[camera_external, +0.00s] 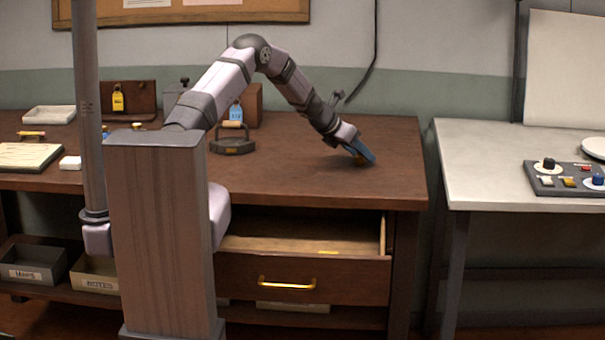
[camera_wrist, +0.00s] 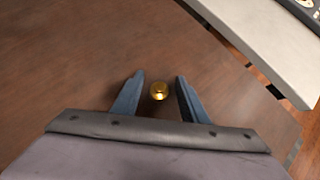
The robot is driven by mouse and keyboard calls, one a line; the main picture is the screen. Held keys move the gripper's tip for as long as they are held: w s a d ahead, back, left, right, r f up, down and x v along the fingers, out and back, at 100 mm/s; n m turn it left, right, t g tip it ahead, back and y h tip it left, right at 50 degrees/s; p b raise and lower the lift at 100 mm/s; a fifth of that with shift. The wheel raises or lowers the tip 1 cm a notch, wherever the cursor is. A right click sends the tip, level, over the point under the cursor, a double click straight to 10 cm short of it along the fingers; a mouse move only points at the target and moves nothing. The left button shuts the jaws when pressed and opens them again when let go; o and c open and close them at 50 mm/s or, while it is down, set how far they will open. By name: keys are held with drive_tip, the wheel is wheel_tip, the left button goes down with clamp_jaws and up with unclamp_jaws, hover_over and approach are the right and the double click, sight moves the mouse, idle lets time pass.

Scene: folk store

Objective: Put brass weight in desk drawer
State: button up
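The brass weight (camera_wrist: 159,91) is a small gold-coloured piece standing on the brown desk top. In the wrist view it lies between the tips of my open gripper (camera_wrist: 157,92), with a gap on both sides. In the external view my gripper (camera_external: 363,153) is low over the right part of the desk, and the brass weight (camera_external: 359,161) shows only partly behind the fingers. The desk drawer (camera_external: 303,278) below the desk top is pulled open. Its inside is partly visible, with a small yellow mark near the front; its left part is hidden by my base.
A dark holder with a wooden handle (camera_external: 232,141) stands on the desk left of my gripper. A pale side table (camera_external: 460,150) with a control panel (camera_external: 568,180) is at right, across a gap. The desk top around my gripper is clear.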

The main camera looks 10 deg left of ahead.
clamp_jaws()
drive_tip(key=shift+r, duration=0.15)
wheel_tip(320, 180, up, 10)
drive_tip(key=p, duration=0.5)
drive_tip(key=shift+p, duration=0.3)
